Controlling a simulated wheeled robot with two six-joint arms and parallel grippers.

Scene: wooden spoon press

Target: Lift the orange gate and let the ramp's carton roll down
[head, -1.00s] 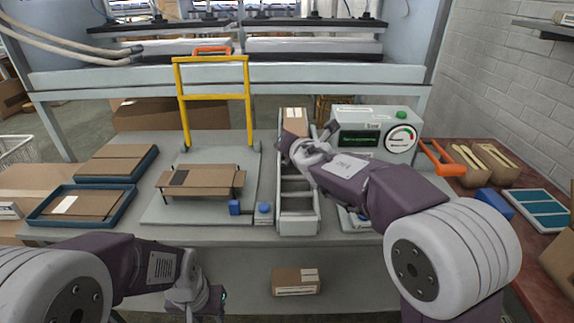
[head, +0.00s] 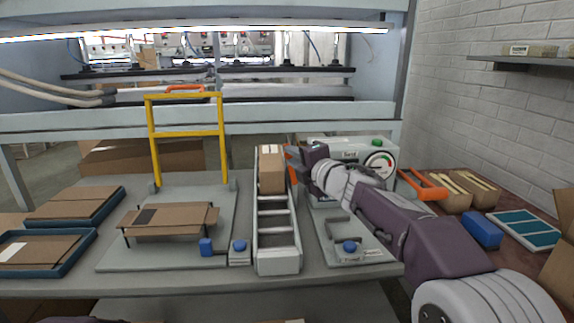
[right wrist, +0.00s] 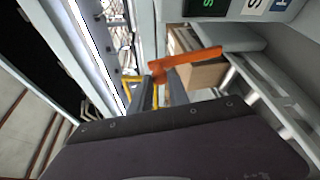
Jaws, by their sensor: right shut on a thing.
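The brown carton (head: 271,175) sits in the upper part of the grey roller ramp (head: 277,262). It also shows in the right wrist view (right wrist: 198,78), behind the orange gate. The orange gate (right wrist: 190,62) is a flat bar crossing in front of the fingertips; in the head view only a small orange part (head: 291,160) shows beside the ramp's right side. My right gripper (head: 296,160) is at the ramp's upper right, shut on the gate; its fingers also show in the right wrist view (right wrist: 160,85). Whether the gate is raised is unclear. My left gripper is out of view.
A press plate with a yellow frame (head: 187,132) stands left of the ramp. A machine with a dial (head: 380,163) stands behind my right arm. Blue trays (head: 40,262) lie at left. An orange handle (head: 422,188) and blue box (head: 483,230) are at right.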

